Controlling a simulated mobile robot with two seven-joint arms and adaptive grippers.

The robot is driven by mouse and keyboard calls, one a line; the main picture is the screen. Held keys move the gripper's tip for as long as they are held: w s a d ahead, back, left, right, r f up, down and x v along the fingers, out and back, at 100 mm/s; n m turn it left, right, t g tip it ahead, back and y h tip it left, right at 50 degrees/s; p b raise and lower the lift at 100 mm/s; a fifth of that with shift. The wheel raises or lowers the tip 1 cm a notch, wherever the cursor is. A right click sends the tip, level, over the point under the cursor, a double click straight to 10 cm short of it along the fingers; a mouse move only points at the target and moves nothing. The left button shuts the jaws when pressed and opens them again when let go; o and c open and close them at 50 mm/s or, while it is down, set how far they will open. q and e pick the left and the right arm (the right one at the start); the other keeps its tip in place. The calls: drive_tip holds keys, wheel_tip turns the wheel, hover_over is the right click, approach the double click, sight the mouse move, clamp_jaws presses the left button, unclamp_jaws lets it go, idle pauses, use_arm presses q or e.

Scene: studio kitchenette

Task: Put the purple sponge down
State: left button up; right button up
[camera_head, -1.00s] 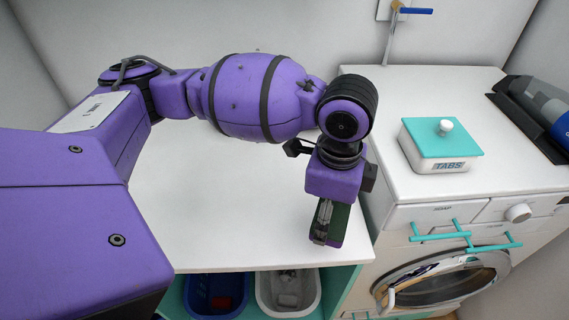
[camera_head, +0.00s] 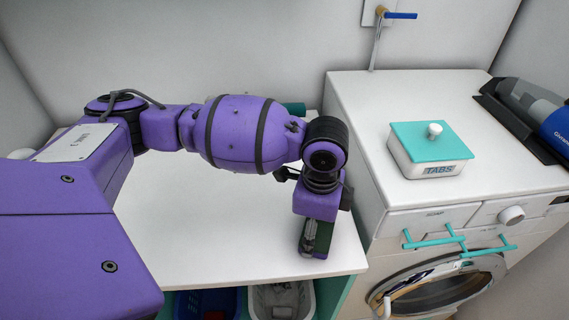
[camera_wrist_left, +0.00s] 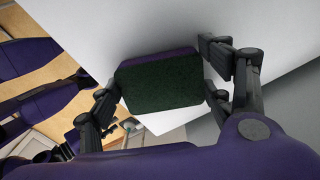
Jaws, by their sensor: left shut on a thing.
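The purple sponge has a dark green scouring face, which fills the middle of the left wrist view (camera_wrist_left: 160,82), with a purple strip along its top edge. My left gripper (camera_head: 314,242) is shut on it, one finger at each side. In the head view the sponge (camera_head: 321,237) shows as a dark green patch at the fingers, over the front right part of the white counter (camera_head: 200,245). I cannot tell whether it touches the counter.
Right of the counter stands a taller white washing machine (camera_head: 352,115) carrying a white box with a teal lid (camera_head: 420,137) and a handheld vacuum (camera_head: 530,105). A blue bin (camera_head: 205,304) and a white bin (camera_head: 282,302) sit below the counter. The counter around the gripper is clear.

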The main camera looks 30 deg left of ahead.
use_arm(q)
drive_tip(key=shift+f, duration=0.1)
drive_tip(key=o, duration=1.1)
drive_tip(key=shift+w+r, duration=0.1)
drive_tip(key=shift+r, duration=0.2)
wheel_tip(320, 180, up, 12)
drive_tip(key=p, duration=0.1)
drive_tip(key=shift+f, duration=0.1)
